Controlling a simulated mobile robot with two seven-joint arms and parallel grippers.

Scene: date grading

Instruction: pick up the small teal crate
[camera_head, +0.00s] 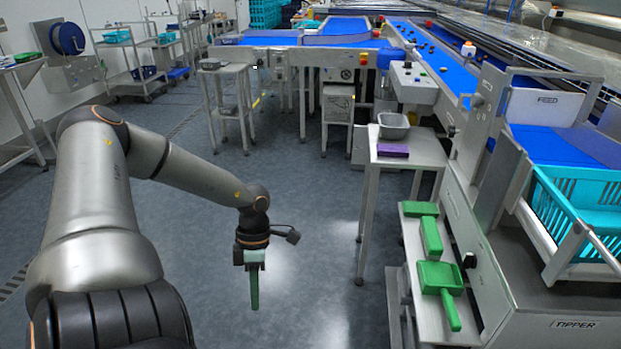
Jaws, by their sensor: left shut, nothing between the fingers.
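A teal slatted crate (600,222) sits in the tipper frame at the right edge, partly cut off by the picture. More teal crates (265,14) are stacked far back at the top. I cannot tell whether any of these is the small teal crate. My left gripper (254,298) hangs pointing down over open floor, left of the middle. Its green fingers are closed together and hold nothing. It is well apart from every crate. My right gripper is not in view.
A small steel table (425,150) holds a grey tub (393,125) and a purple block (393,150). Green scoops (440,277) lie on a low shelf beside the tipper. Blue conveyors (440,60) run behind. The floor (310,230) in the middle is clear.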

